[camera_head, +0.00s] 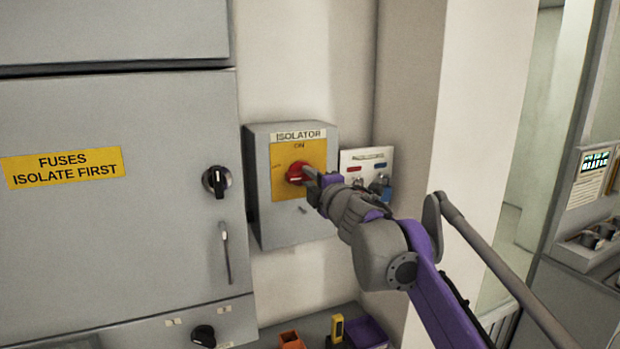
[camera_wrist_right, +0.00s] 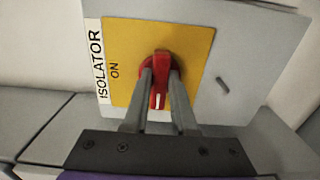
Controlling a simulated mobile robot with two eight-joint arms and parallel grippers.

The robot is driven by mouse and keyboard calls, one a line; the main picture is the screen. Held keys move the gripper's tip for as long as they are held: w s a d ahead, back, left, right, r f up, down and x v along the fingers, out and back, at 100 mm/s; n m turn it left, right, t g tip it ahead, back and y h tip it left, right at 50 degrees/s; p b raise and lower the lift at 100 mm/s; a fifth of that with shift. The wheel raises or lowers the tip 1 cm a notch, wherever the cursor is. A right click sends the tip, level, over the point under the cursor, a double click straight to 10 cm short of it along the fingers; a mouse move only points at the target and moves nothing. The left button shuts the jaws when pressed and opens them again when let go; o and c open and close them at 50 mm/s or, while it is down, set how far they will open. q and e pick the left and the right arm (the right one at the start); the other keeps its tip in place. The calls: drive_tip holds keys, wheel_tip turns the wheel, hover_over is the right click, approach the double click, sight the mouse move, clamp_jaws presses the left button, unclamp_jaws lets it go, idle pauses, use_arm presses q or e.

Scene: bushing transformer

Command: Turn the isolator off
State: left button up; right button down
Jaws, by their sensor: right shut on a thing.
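The isolator (camera_head: 290,223) is a grey wall box with a yellow plate and a red rotary handle (camera_head: 297,173). The plate reads ON above the handle in the head view. My right gripper (camera_head: 311,177) reaches in from the right and is at the handle. In the right wrist view my right gripper (camera_wrist_right: 161,92) has one finger on each side of the red handle (camera_wrist_right: 160,68), shut on it. The white mark on the handle points towards the bottom of the wrist picture, away from my view of the upper knob. My left gripper is not in view.
A grey cabinet (camera_head: 110,235) with a FUSES ISOLATE FIRST label and a black knob (camera_head: 216,181) stands left of the isolator. A white panel with padlocks (camera_head: 366,160) hangs to its right. Below is a shelf with an orange bin (camera_head: 291,340) and a purple bin (camera_head: 367,333).

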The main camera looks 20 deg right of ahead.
idle(0.4)
drive_tip(key=c, duration=0.7)
unclamp_jaws()
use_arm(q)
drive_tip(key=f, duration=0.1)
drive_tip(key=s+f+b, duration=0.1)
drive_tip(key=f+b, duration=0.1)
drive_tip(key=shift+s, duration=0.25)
use_arm(e)
drive_tip(key=s, duration=1)
drive_tip(key=shift+s, duration=0.4)
